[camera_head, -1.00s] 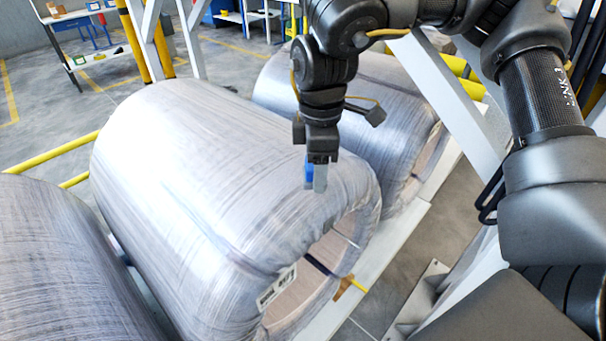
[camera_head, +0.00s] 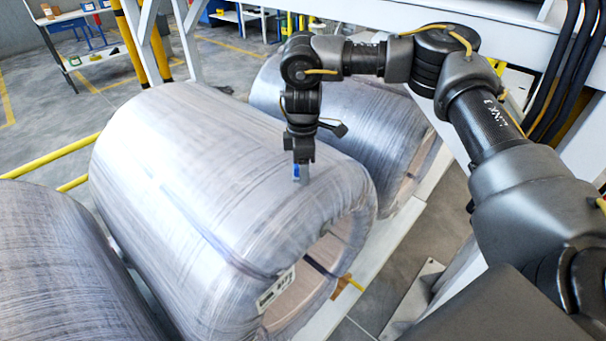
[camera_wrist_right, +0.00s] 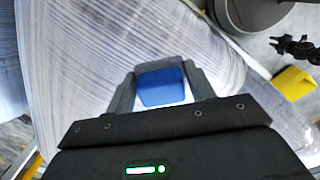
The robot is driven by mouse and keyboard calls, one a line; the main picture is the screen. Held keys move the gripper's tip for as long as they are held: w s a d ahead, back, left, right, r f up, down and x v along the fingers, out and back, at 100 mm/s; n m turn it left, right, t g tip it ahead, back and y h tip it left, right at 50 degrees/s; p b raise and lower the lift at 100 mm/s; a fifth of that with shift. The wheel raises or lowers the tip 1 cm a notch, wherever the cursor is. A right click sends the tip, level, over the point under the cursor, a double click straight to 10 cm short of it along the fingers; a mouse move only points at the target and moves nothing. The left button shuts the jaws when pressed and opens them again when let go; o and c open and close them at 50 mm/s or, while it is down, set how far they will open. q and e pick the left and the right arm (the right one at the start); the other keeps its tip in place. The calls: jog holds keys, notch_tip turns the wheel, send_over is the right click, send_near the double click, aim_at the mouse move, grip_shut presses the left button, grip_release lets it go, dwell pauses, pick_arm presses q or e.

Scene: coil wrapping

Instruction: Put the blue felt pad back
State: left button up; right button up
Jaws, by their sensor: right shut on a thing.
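The blue felt pad (camera_wrist_right: 162,87) is between the two fingers of my right gripper (camera_wrist_right: 165,84) in the right wrist view. In the head view only a small blue part of the pad (camera_head: 296,171) shows at the fingertips. My right gripper (camera_head: 301,172) is shut on it and points down over the top of the middle wrapped coil (camera_head: 190,150). I cannot tell whether the pad touches the wrap. My left gripper is not in view.
Another wrapped coil (camera_head: 350,118) lies behind, and one more (camera_head: 60,260) at the left front. A label (camera_head: 275,289) and a yellow strap end (camera_head: 355,283) are at the middle coil's opening. Yellow rails (camera_head: 50,155) run behind the coils. Shelves (camera_head: 75,30) stand far back.

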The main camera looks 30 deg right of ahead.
jog(key=shift+w+d+f, duration=0.1)
jog(key=shift+w+f, duration=0.05)
jog(key=shift+f, duration=0.25)
notch_tip(320, 180, down, 2)
jog(key=shift+f+p, duration=0.1)
jog(key=shift+p, duration=0.55)
jog(key=shift+f, duration=0.3)
jog(key=shift+f, duration=0.15)
jog(key=o, duration=1)
jog(key=shift+o, duration=0.2)
